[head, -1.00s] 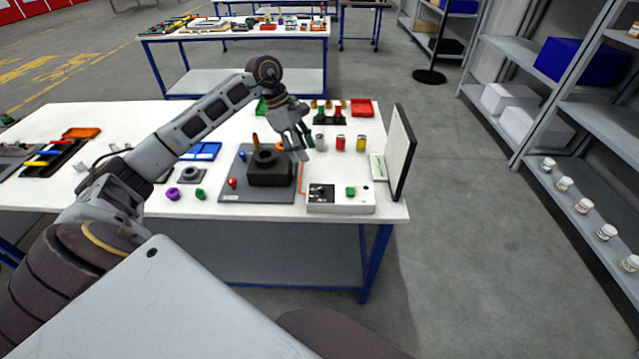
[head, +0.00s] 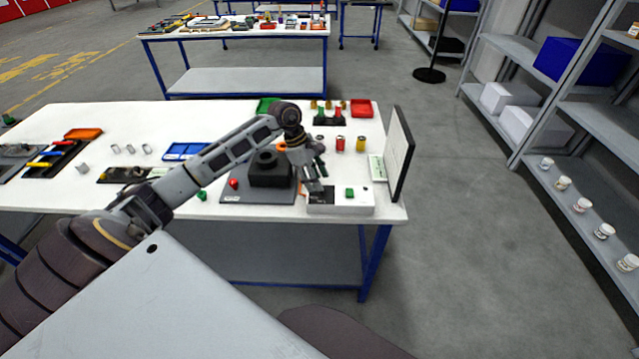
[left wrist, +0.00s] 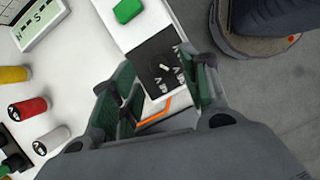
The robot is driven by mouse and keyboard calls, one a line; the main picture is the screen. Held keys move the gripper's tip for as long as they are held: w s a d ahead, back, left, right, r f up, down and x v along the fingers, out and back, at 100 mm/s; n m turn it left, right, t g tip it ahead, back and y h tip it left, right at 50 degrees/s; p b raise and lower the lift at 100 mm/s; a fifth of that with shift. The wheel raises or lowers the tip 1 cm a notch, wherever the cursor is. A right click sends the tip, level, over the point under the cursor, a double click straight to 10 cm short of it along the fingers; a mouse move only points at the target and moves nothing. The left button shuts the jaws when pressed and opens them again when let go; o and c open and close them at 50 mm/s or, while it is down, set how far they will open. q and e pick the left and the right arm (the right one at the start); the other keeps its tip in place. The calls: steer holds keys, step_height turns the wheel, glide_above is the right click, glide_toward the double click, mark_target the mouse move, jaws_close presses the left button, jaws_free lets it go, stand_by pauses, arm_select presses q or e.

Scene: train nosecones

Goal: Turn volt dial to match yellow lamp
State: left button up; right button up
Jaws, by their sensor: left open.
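A white control box (head: 355,208) with a green block or button (head: 350,192) stands at the table's front right. Its black dial panel (left wrist: 145,58) shows in the left wrist view, with a small pale pointer, the dial (left wrist: 164,68), and white marks around it. In the head view my left gripper (head: 314,184) is over the box's left end and hides part of the panel. In the left wrist view my left gripper (left wrist: 160,88) is open, its fingers either side of the dial, apart from it. A yellow cylinder (head: 361,144) stands behind the box; I cannot tell whether it is the lamp.
A red cylinder (head: 340,144) stands beside the yellow one. A dark block (head: 268,170) on a grey plate (head: 258,197) is left of the box. An upright panel (head: 400,153) and a small display (left wrist: 42,22) are at the right. An orange strip (left wrist: 155,112) lies beside the box.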

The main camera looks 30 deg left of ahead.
arm_select(q)
steer(key=shift+x, duration=1.4)
jaws_close()
